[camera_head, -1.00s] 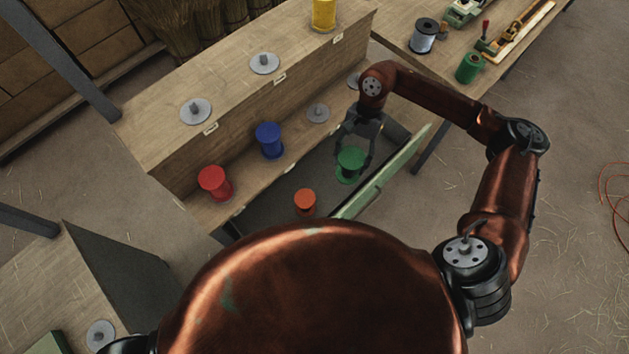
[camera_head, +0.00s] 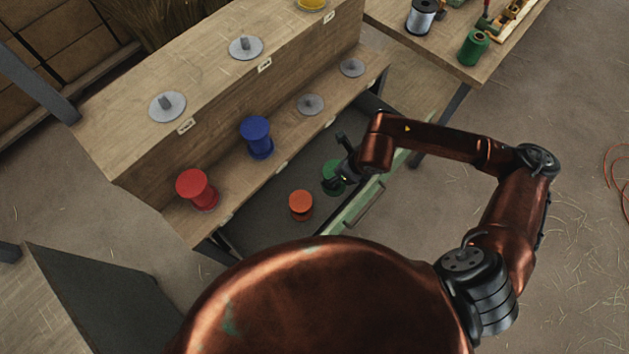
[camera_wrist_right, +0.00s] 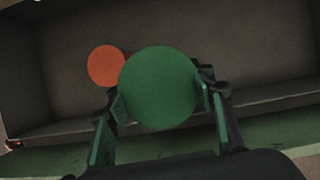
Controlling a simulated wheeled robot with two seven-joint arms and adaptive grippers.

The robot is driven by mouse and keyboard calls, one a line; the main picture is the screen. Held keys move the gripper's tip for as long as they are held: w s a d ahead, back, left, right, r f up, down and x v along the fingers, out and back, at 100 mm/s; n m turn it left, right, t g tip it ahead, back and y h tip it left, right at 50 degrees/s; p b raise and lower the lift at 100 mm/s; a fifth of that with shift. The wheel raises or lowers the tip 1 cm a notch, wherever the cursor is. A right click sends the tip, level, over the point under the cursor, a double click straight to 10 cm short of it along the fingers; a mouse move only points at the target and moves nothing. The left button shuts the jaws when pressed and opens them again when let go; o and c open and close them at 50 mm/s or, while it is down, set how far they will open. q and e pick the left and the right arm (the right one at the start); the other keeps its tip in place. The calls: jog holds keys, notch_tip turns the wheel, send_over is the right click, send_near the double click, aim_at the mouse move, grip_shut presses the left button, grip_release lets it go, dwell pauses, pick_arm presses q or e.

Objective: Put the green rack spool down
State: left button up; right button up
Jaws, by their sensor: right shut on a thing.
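The green rack spool (camera_head: 331,178) is in my right gripper (camera_head: 346,172), over or inside the open drawer (camera_head: 268,222) below the rack. My arm partly covers it in the head view. In the right wrist view the round green spool end (camera_wrist_right: 160,88) sits between the two fingers of my right gripper (camera_wrist_right: 162,104), which are shut on it. Whether the spool touches the drawer floor cannot be told. An orange spool (camera_head: 300,205) stands in the drawer beside it and also shows in the right wrist view (camera_wrist_right: 106,65). My left gripper is not in view.
A red spool (camera_head: 197,189) and a blue spool (camera_head: 256,137) stand on the lower rack step. Two bare grey holders (camera_head: 311,104) are to their right. The drawer's green front (camera_head: 350,212) rises close to my right gripper. Another green spool (camera_head: 473,47) stands on the back table.

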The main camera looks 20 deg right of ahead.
jog(key=shift+w+f, duration=0.1)
jog(key=shift+f, duration=0.05)
jog(key=shift+m, duration=0.3)
jog(key=w+d+f+b, duration=0.1)
jog(key=w+d+f, duration=0.2)
jog(key=f, duration=0.1)
jog(key=w+d+f+b, duration=0.2)
jog(key=w+f, duration=0.2)
jog(key=w+d+f+b, duration=0.2)
jog(key=w+d+f, duration=0.1)
jog(key=f, duration=0.1)
jog(key=shift+w+d+f, duration=0.35)
jog(key=shift+w, duration=0.05)
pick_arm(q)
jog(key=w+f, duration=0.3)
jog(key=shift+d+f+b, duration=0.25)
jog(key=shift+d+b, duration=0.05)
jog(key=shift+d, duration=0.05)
pick_arm(e)
jog(key=shift+f, duration=0.1)
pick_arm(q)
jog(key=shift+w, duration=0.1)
pick_arm(e)
jog(key=shift+f, duration=0.1)
jog(key=o, duration=1.3)
jog(key=shift+o, duration=0.2)
